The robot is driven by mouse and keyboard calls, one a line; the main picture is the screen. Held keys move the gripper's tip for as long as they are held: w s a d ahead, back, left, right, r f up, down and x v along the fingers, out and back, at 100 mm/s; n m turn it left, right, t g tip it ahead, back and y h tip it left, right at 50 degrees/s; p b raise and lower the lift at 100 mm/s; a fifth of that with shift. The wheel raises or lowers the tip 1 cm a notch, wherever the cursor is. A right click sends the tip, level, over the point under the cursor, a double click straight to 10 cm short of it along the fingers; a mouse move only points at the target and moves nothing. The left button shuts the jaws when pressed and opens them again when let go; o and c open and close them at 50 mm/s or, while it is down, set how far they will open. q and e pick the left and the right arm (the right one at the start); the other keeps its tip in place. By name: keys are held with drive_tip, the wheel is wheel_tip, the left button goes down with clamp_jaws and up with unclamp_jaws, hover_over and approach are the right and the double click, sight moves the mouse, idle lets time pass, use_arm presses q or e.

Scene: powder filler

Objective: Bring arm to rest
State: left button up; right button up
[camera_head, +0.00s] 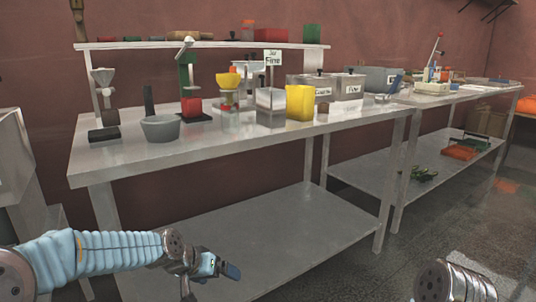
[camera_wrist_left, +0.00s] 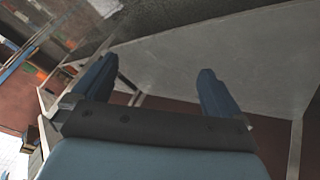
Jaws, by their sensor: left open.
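My left gripper (camera_head: 222,268) is low in front of the steel table, at the lower left of the head view, with its arm coming in from the left. Nothing shows between its jaws.
Open floor lies at front right.

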use_arm(q)
drive_tip(key=s+f+n+g, duration=0.1)
drive_tip(key=s+f, duration=0.4)
drive_tip(key=f, duration=0.8)
drive_tip(key=s+d+f+n+g, duration=0.1)
drive_tip(key=s+f+n+g, duration=0.1)
drive_tip(key=s+f, duration=1.5)
drive_tip(key=s+g, duration=0.1)
drive_tip(key=s, duration=0.3)
drive_tip(key=shift+s+d+f+g+y, duration=0.3)
drive_tip(key=shift+s+d+f+y, duration=0.05)
drive_tip(key=shift+d+f+y, duration=0.05)
